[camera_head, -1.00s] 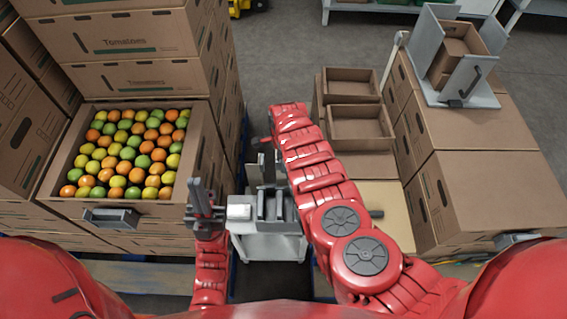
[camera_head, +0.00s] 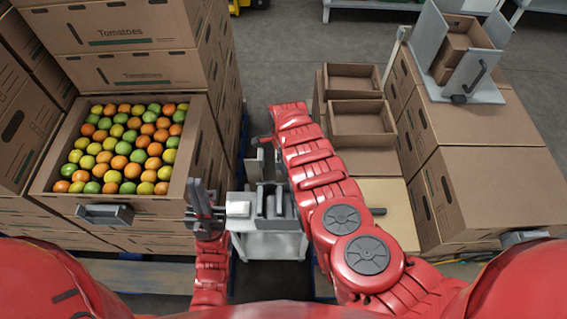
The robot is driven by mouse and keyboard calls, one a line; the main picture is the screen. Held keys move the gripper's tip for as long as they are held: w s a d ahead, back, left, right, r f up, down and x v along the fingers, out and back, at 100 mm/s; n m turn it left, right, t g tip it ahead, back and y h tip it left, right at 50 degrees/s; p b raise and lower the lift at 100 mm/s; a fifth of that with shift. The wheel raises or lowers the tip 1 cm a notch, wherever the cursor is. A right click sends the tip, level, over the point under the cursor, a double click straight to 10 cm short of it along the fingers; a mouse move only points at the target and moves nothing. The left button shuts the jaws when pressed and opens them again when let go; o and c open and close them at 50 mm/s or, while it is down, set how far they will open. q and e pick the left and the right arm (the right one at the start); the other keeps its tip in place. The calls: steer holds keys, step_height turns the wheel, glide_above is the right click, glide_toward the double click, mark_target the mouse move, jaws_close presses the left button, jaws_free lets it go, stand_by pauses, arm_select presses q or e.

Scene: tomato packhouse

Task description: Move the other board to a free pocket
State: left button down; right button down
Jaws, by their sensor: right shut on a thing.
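My right arm reaches in from the right, and its gripper (camera_head: 262,146) is largely hidden behind its own red wrist. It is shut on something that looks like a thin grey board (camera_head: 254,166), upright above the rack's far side. A small grey rack with upright dividers (camera_head: 270,205) stands on a white stand at the centre. Dark gaps show between the dividers, but I cannot make out which pockets are free or whether a second board sits there. My left gripper (camera_head: 203,203) points up just left of the rack, its dark fingers close together; I cannot tell if they are parted.
A carton of mixed-colour tomatoes (camera_head: 43,182) is at the left, with stacked cartons (camera_head: 130,67) behind. Two open empty trays (camera_head: 358,122) and closed cartons (camera_head: 490,185) are at the right. A grey holder with a small box (camera_head: 470,92) stands on those cartons. Grey floor is free behind.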

steer(key=shift+f, duration=0.3)
steer(key=c, duration=0.6)
jaws_free()
step_height(320, 180, up, 8)
steer(key=p, duration=0.7)
steer(key=shift+r, duration=0.1)
steer(key=shift+w, duration=0.1)
